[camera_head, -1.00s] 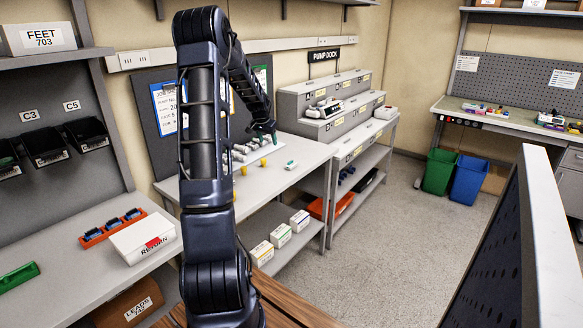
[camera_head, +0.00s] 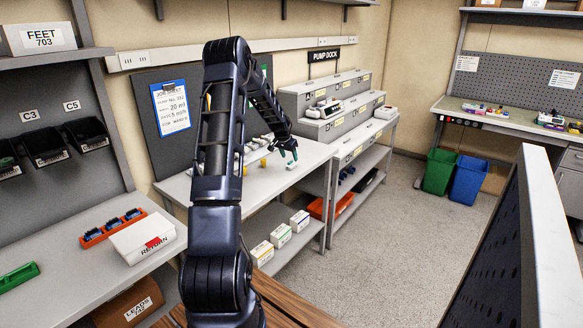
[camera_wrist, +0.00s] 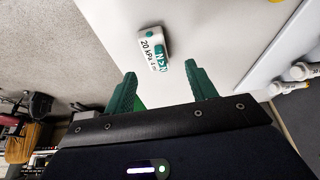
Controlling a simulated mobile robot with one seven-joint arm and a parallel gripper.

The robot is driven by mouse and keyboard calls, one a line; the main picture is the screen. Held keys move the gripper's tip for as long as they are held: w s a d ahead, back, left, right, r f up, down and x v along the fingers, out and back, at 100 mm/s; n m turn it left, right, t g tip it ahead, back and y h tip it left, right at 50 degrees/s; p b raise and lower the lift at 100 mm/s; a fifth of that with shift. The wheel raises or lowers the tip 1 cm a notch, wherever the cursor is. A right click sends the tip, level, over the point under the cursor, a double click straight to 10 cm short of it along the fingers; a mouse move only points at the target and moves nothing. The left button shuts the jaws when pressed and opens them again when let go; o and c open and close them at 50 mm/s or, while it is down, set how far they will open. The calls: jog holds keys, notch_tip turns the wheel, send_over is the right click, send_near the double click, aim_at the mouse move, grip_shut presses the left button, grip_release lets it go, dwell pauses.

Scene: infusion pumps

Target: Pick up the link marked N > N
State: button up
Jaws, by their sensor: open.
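The link marked N > N (camera_wrist: 154,47) is a small white and green block, also printed "20 kPa" and more. In the wrist view it lies on the white tabletop ahead of my fingertips, roughly between their lines and slightly tilted. My gripper (camera_wrist: 159,82) has two green fingers, spread open with nothing between them. In the head view my gripper (camera_head: 288,154) hangs over the front part of the table (camera_head: 225,195). The link (camera_head: 292,166) shows there as a small pale spot just below the fingers.
A yellow piece (camera_head: 263,162) stands left of my gripper, near a row of white fittings partly hidden by my arm. The pump dock (camera_head: 330,115) stands to the right. A clipboard (camera_head: 171,107) hangs behind. The table edge is close to the link.

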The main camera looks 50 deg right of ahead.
aim_at(292, 163)
jog(key=x, duration=0.5)
jog(key=shift+s, duration=0.25)
jog(key=shift+a, duration=0.1)
jog(key=shift+c, duration=0.3)
jog(key=c, duration=1)
